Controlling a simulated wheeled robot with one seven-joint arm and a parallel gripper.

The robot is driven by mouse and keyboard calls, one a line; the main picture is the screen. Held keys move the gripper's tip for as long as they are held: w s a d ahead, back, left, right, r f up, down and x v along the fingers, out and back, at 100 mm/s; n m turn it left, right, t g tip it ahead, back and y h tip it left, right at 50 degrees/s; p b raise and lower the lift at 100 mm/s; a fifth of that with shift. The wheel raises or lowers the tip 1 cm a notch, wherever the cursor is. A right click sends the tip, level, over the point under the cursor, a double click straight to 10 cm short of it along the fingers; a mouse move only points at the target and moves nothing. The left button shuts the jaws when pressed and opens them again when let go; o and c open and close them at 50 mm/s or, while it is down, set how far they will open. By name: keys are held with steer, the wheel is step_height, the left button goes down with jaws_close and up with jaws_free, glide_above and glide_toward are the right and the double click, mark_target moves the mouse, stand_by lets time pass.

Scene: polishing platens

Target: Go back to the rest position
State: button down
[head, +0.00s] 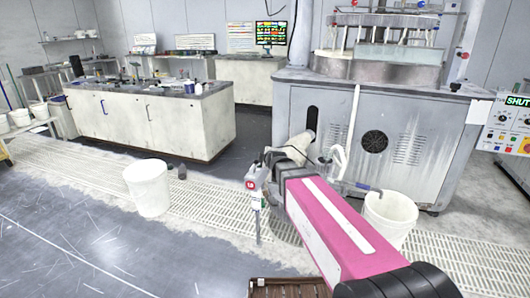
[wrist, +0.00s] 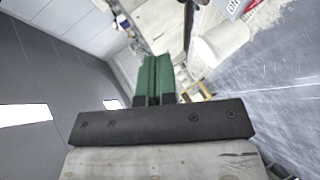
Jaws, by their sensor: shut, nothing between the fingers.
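My gripper (wrist: 154,68) shows in the wrist view as two green fingers pressed together beyond a black bar, with nothing between them. In the head view my arm reaches forward from the lower right with its pink link and bends at a grey joint. My fingers cannot be made out clearly in that view. The arm is in front of the large grey polishing machine (head: 410,150) and above the floor grating.
A white bucket (head: 148,188) stands on the floor left of my arm, with small dark bottles beside it. Another white bucket (head: 391,218) stands close to the pink link's right. A cluttered white bench (head: 150,120) is at the back left. The floor at front left is clear.

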steer(key=s+d+f+m+g+h, duration=0.1)
steer(key=s+d+f+m+g, duration=0.5)
steer(key=s, duration=0.6)
steer(key=s+d+f+m+g+h, duration=0.2)
steer(key=s+d+f+m+g, duration=0.5)
steer(key=s+d+f+m, duration=0.4)
steer(key=shift+s+d+f+m, duration=0.35)
steer(key=shift+s+d, duration=0.3)
steer(key=shift+s, duration=0.45)
steer(key=shift+r, duration=0.1)
